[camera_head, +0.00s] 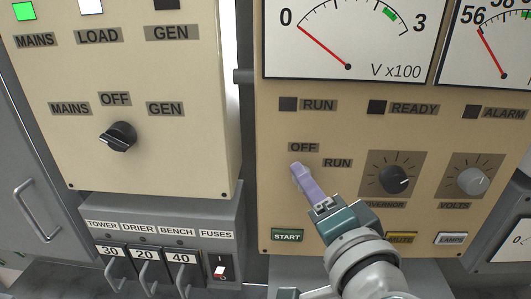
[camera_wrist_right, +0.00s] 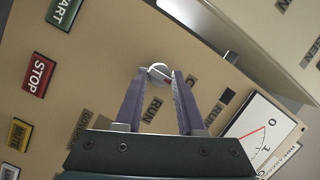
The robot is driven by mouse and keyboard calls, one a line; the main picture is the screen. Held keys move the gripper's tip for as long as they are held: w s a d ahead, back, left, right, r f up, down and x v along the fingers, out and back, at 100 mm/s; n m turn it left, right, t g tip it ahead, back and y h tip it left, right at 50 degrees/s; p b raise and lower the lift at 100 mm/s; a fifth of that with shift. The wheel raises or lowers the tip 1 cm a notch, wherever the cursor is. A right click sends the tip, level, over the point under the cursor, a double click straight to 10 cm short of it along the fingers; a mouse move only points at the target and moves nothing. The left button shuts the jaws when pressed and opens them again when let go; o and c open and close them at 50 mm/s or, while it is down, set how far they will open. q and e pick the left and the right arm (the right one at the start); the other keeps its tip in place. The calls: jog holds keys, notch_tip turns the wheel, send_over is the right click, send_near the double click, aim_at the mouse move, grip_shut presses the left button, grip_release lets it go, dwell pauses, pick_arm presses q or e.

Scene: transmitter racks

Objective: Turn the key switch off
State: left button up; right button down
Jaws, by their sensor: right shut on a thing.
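In the head view my right gripper (camera_head: 299,172) reaches up from the bottom and covers the switch, just below the OFF label (camera_head: 303,147) and left of the RUN label (camera_head: 337,162). Which label the key points to is hidden. My left gripper is not in view.
Right of the gripper are the governor knob (camera_head: 394,180) and volts knob (camera_head: 474,182). The START button (camera_head: 287,236) is below. A black MAINS/OFF/GEN selector (camera_head: 118,137) is on the left panel, above fuse handles (camera_head: 147,268). Meters (camera_head: 347,40) are above.

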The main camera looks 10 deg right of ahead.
jog(key=shift+f, duration=0.2)
jog(key=c, duration=0.8)
grip_release()
jog(key=shift+c, duration=0.2)
jog(key=shift+o, duration=1.4)
jog(key=shift+r, duration=0.15)
jog(key=s+b, duration=0.1)
jog(key=s, duration=0.9)
jog(key=shift+d+r, duration=0.15)
jog(key=shift+r, duration=0.25)
